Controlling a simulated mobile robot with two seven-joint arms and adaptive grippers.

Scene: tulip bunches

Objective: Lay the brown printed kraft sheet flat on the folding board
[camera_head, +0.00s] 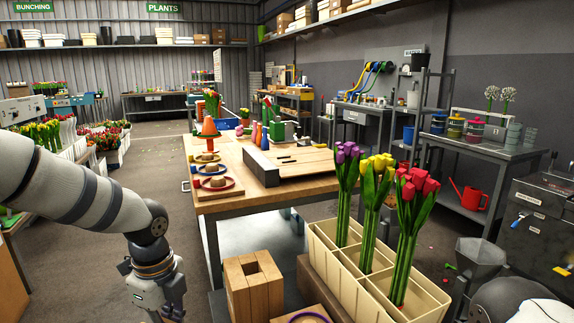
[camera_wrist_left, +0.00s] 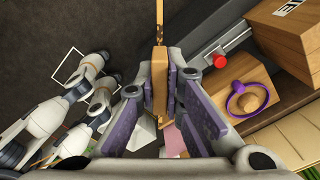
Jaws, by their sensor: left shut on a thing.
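My left gripper (camera_wrist_left: 160,85) is shut on a narrow brown thing (camera_wrist_left: 160,60) with dark marks on its upper part. It is seen nearly edge-on, so I cannot tell for certain that it is the printed kraft sheet. In the head view my left arm comes down at the left and its gripper is cut off by the lower edge. A pale wooden board (camera_head: 312,163), probably the folding board, lies on the wooden table with a dark block (camera_head: 262,166) along its left side. No sheet is visible on it. My right gripper is not in view.
Nearer are a wooden box (camera_head: 253,288) and a cream crate (camera_head: 345,262) with tall tulip bunches (camera_head: 410,215). In the wrist view a purple ring (camera_wrist_left: 247,98) lies at the right.

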